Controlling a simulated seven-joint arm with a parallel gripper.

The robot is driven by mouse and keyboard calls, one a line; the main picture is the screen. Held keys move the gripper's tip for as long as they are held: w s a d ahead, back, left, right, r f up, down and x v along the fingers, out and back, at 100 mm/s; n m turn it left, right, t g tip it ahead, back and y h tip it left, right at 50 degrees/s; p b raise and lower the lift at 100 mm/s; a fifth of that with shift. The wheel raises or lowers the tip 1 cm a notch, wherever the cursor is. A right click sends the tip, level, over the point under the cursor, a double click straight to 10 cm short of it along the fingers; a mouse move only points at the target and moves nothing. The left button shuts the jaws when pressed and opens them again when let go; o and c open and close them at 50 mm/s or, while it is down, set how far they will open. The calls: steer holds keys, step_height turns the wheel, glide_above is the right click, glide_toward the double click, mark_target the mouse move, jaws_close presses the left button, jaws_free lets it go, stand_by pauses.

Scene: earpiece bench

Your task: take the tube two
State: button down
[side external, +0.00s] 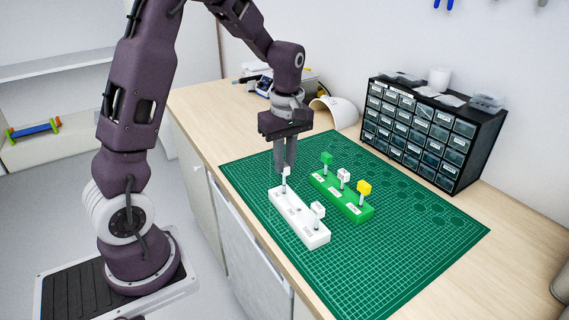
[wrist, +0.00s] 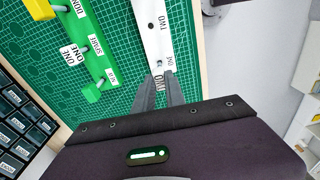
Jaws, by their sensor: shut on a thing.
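My gripper (side external: 285,167) points down over the far end of the white block (side external: 310,236) and is shut on a white-capped tube (side external: 286,172). Its fingers also show in the wrist view (wrist: 158,88), on both sides of the cap, whose lettering looks like TWO but is partly covered. The tube's stem is upright and reaches down to the block at its far-end slot; I cannot tell whether it is fully seated. The middle hole of the block, marked TWO (wrist: 163,20), is empty. Another white-capped tube (side external: 318,209) stands at the near end of the block.
A green block (side external: 328,187) beside the white one holds a green-capped tube (side external: 327,158), a white-capped tube (side external: 344,175) marked ONE and a yellow-capped tube (side external: 364,187). A black drawer cabinet (side external: 428,135) stands behind. The green mat (side external: 420,245) is clear at the right.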

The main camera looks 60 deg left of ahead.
steer(key=shift+r, duration=0.35)
steer(key=shift+r, duration=2.6)
